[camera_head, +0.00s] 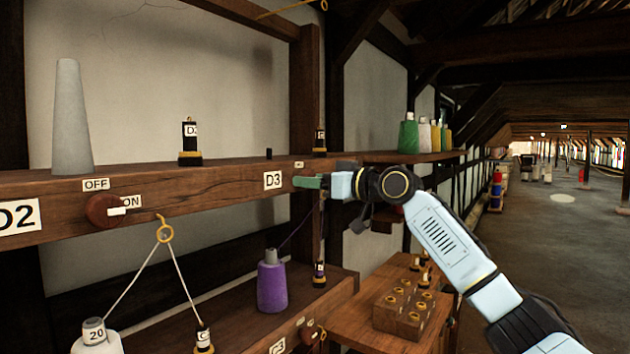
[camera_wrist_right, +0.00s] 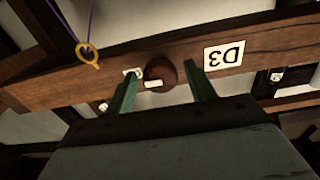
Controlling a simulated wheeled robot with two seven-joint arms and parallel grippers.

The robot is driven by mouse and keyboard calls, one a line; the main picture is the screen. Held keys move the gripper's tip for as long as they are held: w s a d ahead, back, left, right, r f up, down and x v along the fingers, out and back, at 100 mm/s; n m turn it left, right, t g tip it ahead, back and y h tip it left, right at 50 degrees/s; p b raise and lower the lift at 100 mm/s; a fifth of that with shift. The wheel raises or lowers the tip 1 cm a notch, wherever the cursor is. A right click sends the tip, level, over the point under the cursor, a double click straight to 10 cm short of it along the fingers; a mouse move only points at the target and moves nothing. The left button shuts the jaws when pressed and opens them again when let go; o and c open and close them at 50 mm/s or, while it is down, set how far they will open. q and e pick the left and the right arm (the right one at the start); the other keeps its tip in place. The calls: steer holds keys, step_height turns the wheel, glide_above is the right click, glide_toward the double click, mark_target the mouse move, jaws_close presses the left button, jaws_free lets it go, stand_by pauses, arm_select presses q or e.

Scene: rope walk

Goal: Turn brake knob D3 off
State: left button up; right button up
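Brake knob D3 (camera_wrist_right: 162,72) is a round reddish-brown knob on the wooden beam in the right wrist view, where the picture is upside down. Its white pointer (camera_wrist_right: 153,84) lies toward a small, partly covered white label (camera_wrist_right: 131,73); I cannot read that label. The D3 plate (camera_head: 273,180) is on the beam, left of my right gripper (camera_head: 306,182). My right gripper is open, its green fingers on either side of the knob; contact is not clear. In the head view the gripper hides the knob. My left gripper is not in view.
A grey cone (camera_head: 70,120) stands on the beam. A purple spool (camera_head: 271,284) stands below. A wooden block with several holes (camera_head: 402,308) sits on the lower bench.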

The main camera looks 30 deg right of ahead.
steer(key=c, duration=0.8)
steer(key=shift+n, duration=0.5)
steer(key=n, duration=1.6)
steer(key=shift+d+n, duration=0.1)
steer(key=shift+n, duration=0.3)
steer(key=shift+r, duration=0.1)
